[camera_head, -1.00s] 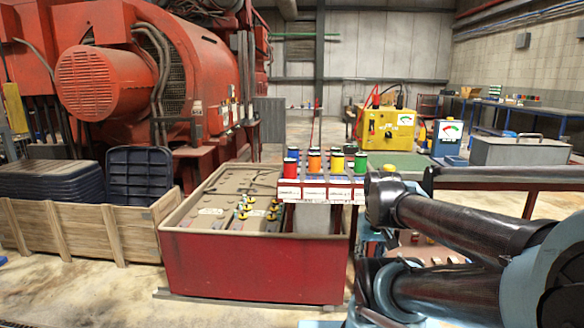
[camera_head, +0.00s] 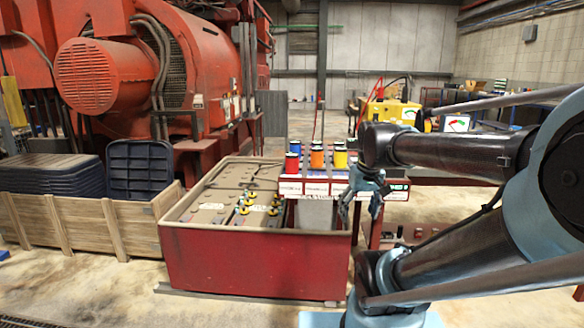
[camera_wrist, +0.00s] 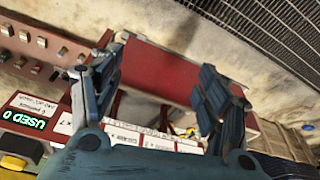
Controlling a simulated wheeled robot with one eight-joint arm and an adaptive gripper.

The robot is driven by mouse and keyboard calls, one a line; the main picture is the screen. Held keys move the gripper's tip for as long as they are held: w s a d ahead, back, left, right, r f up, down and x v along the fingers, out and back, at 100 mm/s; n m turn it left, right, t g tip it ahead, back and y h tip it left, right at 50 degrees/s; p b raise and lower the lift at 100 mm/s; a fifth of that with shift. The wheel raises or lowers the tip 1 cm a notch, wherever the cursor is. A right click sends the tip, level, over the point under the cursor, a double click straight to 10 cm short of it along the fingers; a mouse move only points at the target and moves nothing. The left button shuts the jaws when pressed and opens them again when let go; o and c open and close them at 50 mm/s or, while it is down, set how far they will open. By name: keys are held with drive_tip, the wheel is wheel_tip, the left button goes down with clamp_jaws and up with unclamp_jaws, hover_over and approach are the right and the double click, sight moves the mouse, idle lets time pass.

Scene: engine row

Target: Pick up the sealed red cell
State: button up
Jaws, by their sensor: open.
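My gripper (camera_head: 364,198) is open and empty, to the right of the red cells at the rack's front right. In the wrist view my gripper (camera_wrist: 163,65) has its two blue fingers spread apart. That view shows the red tub and label strips, but no red cell is clear in it.
Orange (camera_head: 317,160) and yellow (camera_head: 340,159) cells stand close to the red ones. A red battery tub (camera_head: 255,262) is below and left of the rack. A lit "USED 0" display (camera_wrist: 24,118) shows in the wrist view. A wooden crate (camera_head: 85,225) stands left.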

drive_tip(key=w+a+r+n+y, duration=0.1)
drive_tip(key=w+a+r+n, duration=0.1)
drive_tip(key=w+a+r, duration=0.35)
drive_tip(key=w+a+r+n, duration=0.1)
drive_tip(key=w+a+r, duration=0.1)
drive_tip(key=w+r, duration=0.55)
drive_tip(key=n+y, duration=0.1)
drive_tip(key=n, duration=0.2)
approach(293, 154)
drive_tip(key=shift+t, duration=0.3)
drive_tip(key=x, duration=0.9)
drive_tip(key=shift+s+f, duration=0.1)
drive_tip(key=shift+s, duration=0.05)
drive_tip(key=shift+y, duration=0.3)
drive_tip(key=shift+x, duration=2.85)
drive_tip(key=shift+s, duration=0.2)
drive_tip(key=c, duration=1.6)
